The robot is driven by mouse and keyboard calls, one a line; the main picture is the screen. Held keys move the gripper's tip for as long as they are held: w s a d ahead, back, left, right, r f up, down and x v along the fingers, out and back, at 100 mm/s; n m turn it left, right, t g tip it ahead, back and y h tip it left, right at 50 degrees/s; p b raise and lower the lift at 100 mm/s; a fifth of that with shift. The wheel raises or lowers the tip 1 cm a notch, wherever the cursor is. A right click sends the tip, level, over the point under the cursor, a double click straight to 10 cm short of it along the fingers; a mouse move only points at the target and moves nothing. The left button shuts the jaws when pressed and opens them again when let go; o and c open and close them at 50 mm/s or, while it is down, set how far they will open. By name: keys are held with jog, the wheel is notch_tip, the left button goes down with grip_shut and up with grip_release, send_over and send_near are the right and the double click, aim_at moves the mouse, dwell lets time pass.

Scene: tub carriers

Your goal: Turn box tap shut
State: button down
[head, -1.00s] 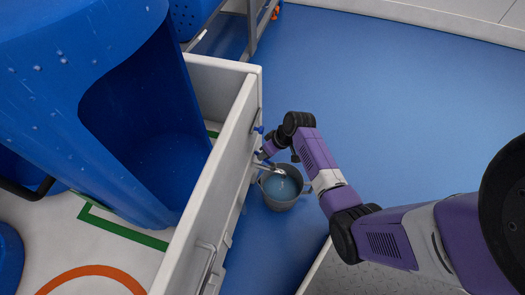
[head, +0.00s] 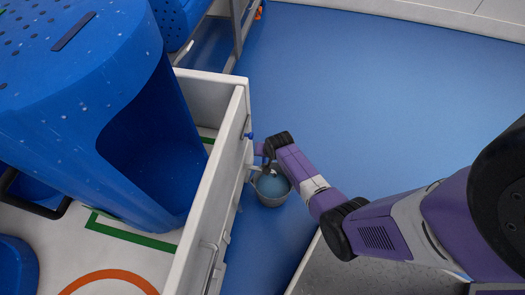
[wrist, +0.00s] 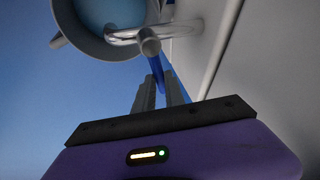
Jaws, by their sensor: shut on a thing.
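The silver box tap (wrist: 150,38) shows in the wrist view, with its spout over a grey bucket (wrist: 80,42). Its blue handle (wrist: 157,70) lies between the fingertips of my gripper (wrist: 159,88), which is shut on it. In the head view my gripper (head: 262,152) is at the outer side of the white box wall, just above the bucket (head: 271,188); its fingers and the handle are mostly hidden by my wrist. The bucket stands on the floor under the tap and holds bluish water. I cannot tell whether water is running.
The white-walled box (head: 207,190) borders my gripper on the left. A large blue tub (head: 85,105) stands inside it. A small blue knob (head: 249,135) sits on the wall beyond my gripper. The blue floor (head: 390,90) is open to the right.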

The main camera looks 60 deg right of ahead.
jog(key=shift+s+d+m+g+h+p, duration=0.25)
jog(key=shift+s+m+g+h+p, duration=0.15)
jog(key=shift+m, duration=0.7)
jog(key=shift+s, duration=0.15)
jog(key=c, duration=1.4)
grip_release()
jog(key=shift+r, duration=0.1)
jog(key=p+v, duration=0.3)
jog(key=v, duration=0.4)
jog(key=shift+r, duration=0.25)
jog(key=shift+s+a, duration=0.15)
jog(key=shift+a, duration=0.05)
